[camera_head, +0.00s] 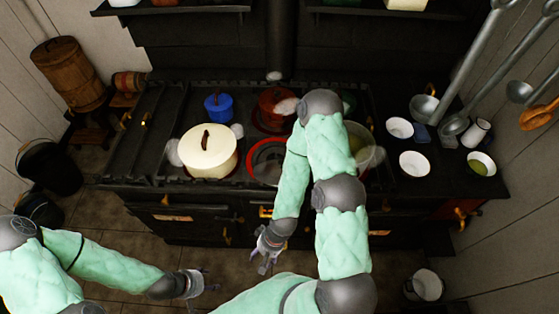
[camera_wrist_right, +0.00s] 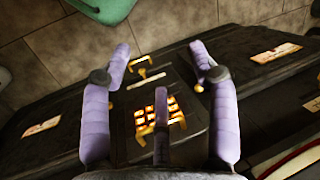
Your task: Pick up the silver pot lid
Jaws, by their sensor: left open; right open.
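I cannot make out a clearly silver pot lid in either view. A cream pot (camera_head: 208,160) with a cream lid and dark handle stands on the left part of the stove. My right gripper (camera_head: 268,262) hangs open and empty in front of the stove, below its top. In the right wrist view its spread fingers (camera_wrist_right: 160,60) have nothing between them; the stove front and a glowing grate (camera_wrist_right: 158,113) lie beyond. My left gripper (camera_head: 207,286) is open and empty over the floor at lower left. My right arm hides part of the stove top.
The stove (camera_head: 140,150) also bears a blue pot (camera_head: 218,107), a red pot (camera_head: 272,115), a red-rimmed pan (camera_head: 262,172) and a large pale pot (camera_head: 372,158). White bowls (camera_head: 413,164) stand at right. Ladles (camera_head: 475,80) hang upper right. A bucket (camera_head: 427,285) stands below.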

